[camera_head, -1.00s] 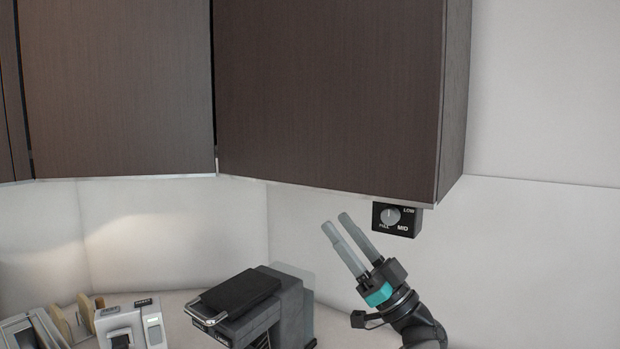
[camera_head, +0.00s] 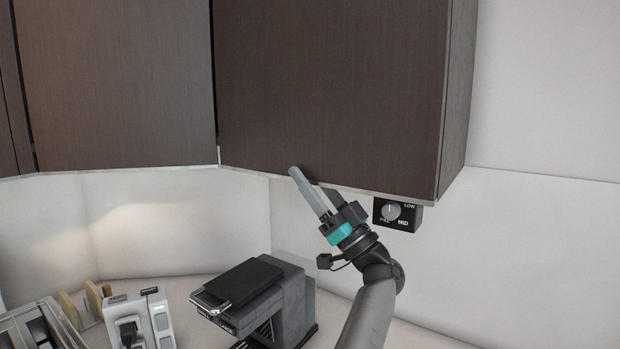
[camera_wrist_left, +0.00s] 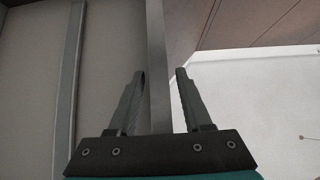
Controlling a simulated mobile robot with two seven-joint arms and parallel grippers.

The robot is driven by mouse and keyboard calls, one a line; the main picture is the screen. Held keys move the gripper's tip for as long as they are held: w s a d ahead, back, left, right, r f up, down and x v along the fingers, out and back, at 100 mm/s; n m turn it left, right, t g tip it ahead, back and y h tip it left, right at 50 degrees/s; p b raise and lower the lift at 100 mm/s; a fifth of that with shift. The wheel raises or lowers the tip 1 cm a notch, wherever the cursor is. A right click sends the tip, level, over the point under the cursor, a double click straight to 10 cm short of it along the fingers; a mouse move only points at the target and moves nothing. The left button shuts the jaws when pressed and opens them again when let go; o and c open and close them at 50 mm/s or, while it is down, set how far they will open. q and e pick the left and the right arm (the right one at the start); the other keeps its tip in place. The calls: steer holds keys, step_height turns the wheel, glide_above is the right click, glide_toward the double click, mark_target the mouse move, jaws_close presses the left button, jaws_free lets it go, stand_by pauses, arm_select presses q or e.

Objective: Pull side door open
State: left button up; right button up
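The dark brown wooden cabinet door (camera_head: 330,80) on the right fills the upper middle of the head view and looks closed. A pale strip (camera_head: 245,170) runs along its lower edge. My left gripper (camera_head: 310,181) is at this lower edge, with one grey finger in front of the door and the other partly hidden. In the left wrist view, the two fingers of the left gripper (camera_wrist_left: 161,75) are apart, with the grey door edge (camera_wrist_left: 157,60) between them. Gaps show beside the edge, so it is not clamped. My right gripper is not in view.
A black dial box (camera_head: 397,214) hangs under the cabinet, right of the gripper. Below stand a dark coffee machine (camera_head: 285,300) and a white appliance (camera_head: 135,318). Another brown door (camera_head: 118,85) is on the left. The wall at right is clear.

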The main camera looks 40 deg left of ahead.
arm_select(q)
jaws_close()
stand_by(1.2)
